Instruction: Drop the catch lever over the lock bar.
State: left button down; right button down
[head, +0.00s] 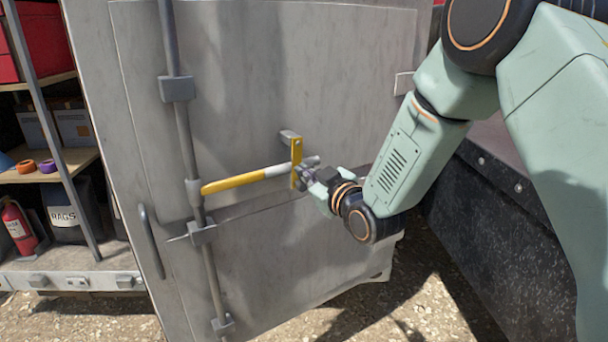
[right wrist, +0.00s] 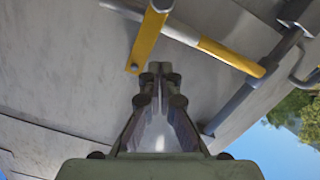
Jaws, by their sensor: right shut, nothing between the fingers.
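The lock bar (head: 235,182) is a yellow and pale grey handle running right from a vertical rod. The lever crosses in front of the bar near the bar's right end; it also shows in the right wrist view (right wrist: 228,54). My right gripper (head: 308,175) is shut and empty, beside the lever's lower part. Whether it touches the lever is unclear. My left gripper is not visible.
The vertical rod (head: 183,120) runs down the door (head: 250,60) through brackets. A door handle (head: 151,243) is at lower left. Shelves with a rags bin (head: 72,218) and fire extinguisher (head: 18,228) stand left. A dark tank wall (head: 500,230) is at right.

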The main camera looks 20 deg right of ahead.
jog(key=s+d, duration=0.2)
jog(key=s, duration=0.5)
jog(key=s+a+f+m+g+h+b, duration=0.1)
jog(key=s+f+m+g+b, duration=0.2)
jog(key=s+f+g, duration=0.75)
jog(key=s+a+f+m+t+h+b, duration=0.15)
jog(key=s+f+m, duration=0.3)
jog(key=f, duration=1.25)
jog(key=s+f+g+b, duration=0.7)
jog(key=s+f, duration=1.2)
jog(key=s, duration=0.4)
jog(key=shift+s+d+f+n+g+b, duration=0.2)
jog(key=shift+s+n+g+b, duration=0.15)
jog(key=shift+g, duration=0.15)
jog(key=shift+s+a+h, duration=0.1)
jog(key=shift+h, duration=0.15)
